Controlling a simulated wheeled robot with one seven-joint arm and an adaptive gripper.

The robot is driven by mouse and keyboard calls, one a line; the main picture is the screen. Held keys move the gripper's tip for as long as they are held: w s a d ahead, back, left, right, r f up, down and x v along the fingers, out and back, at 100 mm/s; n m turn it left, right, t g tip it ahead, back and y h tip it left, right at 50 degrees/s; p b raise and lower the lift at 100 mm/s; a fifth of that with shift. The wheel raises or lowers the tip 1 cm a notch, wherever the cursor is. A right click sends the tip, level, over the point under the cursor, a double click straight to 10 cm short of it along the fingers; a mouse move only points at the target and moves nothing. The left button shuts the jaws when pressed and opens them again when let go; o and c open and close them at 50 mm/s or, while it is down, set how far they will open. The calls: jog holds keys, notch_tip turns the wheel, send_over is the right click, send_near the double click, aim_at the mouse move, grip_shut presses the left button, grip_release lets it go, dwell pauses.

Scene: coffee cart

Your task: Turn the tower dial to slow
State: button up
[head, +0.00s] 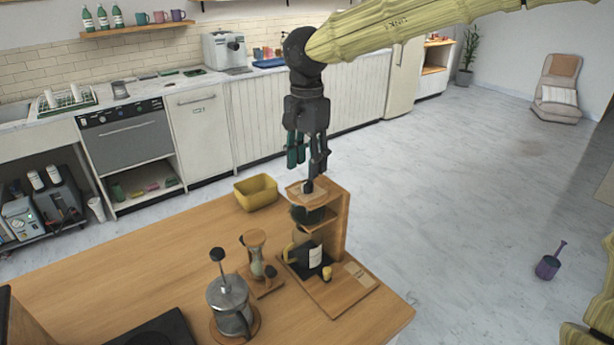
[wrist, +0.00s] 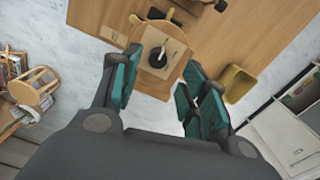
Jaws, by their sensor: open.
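The wooden coffee tower (head: 338,228) stands near the right end of the wooden counter, with a dark vessel and a labelled carafe (head: 308,256) in it. On its top is a pale plate with a small black dial (head: 308,186). In the wrist view the dial (wrist: 158,60) shows as a dark knob on the pale plate; its markings are too small to read. My gripper (head: 306,168) points down just above the tower top. Its teal-padded fingers (wrist: 160,64) are open, apart on either side of the dial in the wrist view, with nothing between them.
A yellow bin (head: 257,193) sits behind and left of the tower. An hourglass-shaped brewer (head: 255,250) and a French press (head: 229,305) stand left of the tower's base. The floor right of the counter is mostly clear, with a purple pot (head: 547,267) on it.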

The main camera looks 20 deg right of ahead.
aim_at(307, 182)
jog(key=f, duration=0.3)
jog(key=shift+s+f, duration=0.2)
jog(key=shift+s, duration=0.1)
jog(key=shift+w+f+p, duration=0.1)
jog(key=shift+f+p, duration=0.2)
jog(key=shift+f, duration=0.5)
grip_shut()
